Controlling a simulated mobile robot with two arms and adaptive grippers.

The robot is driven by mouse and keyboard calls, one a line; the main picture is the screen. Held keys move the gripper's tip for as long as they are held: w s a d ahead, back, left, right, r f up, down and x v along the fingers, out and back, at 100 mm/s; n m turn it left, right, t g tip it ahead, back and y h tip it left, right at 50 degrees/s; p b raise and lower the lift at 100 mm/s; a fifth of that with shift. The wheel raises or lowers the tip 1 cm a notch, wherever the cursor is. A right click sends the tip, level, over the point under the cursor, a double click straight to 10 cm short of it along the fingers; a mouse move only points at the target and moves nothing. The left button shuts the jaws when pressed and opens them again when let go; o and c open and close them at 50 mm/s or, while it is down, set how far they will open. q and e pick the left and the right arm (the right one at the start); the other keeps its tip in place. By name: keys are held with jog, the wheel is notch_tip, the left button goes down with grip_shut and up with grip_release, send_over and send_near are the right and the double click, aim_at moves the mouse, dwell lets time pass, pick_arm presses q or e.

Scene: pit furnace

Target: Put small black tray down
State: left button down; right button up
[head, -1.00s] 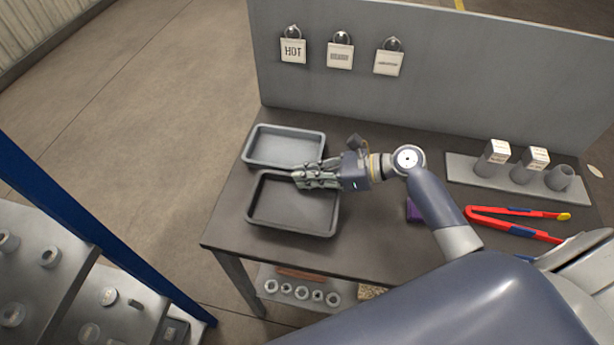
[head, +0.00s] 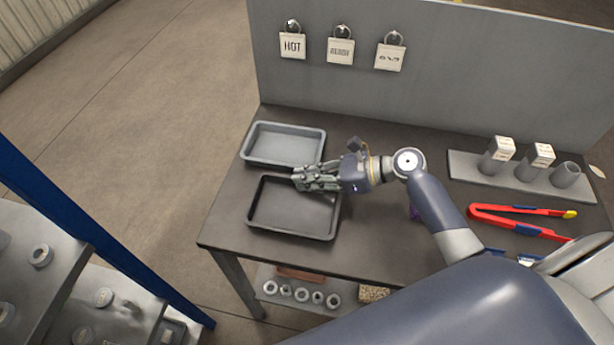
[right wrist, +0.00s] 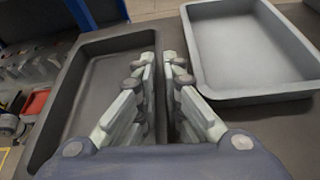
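The small black tray (head: 289,234) is level at the left end of the dark table, and I see no clear gap under it. Its inside looks empty. My right gripper (head: 304,178) is at the tray's upper right corner. In the right wrist view, the fingers (right wrist: 160,68) are close together on either side of the rim of the black tray (right wrist: 68,75), shut on it. Part of that rim is hidden by the fingers. My left gripper is not in view.
A grey tray (head: 257,159) sits just behind the black one. Red tongs (head: 515,210) and a rack (head: 465,173) with several grey pieces are at the right. A panel (head: 450,70) with tags closes off the back. A blue post (head: 90,235) stands left of the table.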

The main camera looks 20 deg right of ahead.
jog(key=o, duration=0.5)
jog(key=shift+r, duration=0.1)
